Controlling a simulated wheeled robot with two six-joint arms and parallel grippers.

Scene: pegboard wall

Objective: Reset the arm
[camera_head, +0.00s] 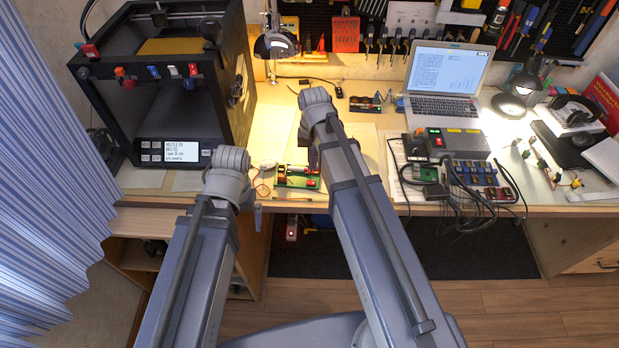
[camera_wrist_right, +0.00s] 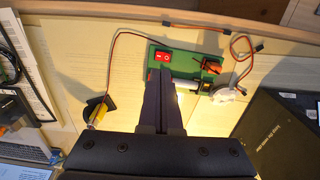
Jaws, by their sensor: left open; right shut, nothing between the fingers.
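A green circuit board (camera_head: 285,183) with a red switch (camera_head: 311,183) lies near the table's front edge, between my arms. In the right wrist view the board (camera_wrist_right: 190,70) carries the red switch (camera_wrist_right: 164,56), a white cylinder and wires. My right gripper (camera_head: 313,158) points down at the board's far side. In the right wrist view its dark fingers (camera_wrist_right: 160,78) are shut and empty, covering part of the board; whether they touch it is unclear. My left gripper (camera_head: 254,203) is open, left of the board and near the table edge, mostly hidden by its wrist.
A black 3D printer (camera_head: 178,115) stands at the left. A laptop (camera_head: 447,80), a grey box (camera_head: 450,142) with cables and a lamp (camera_head: 516,98) occupy the right.

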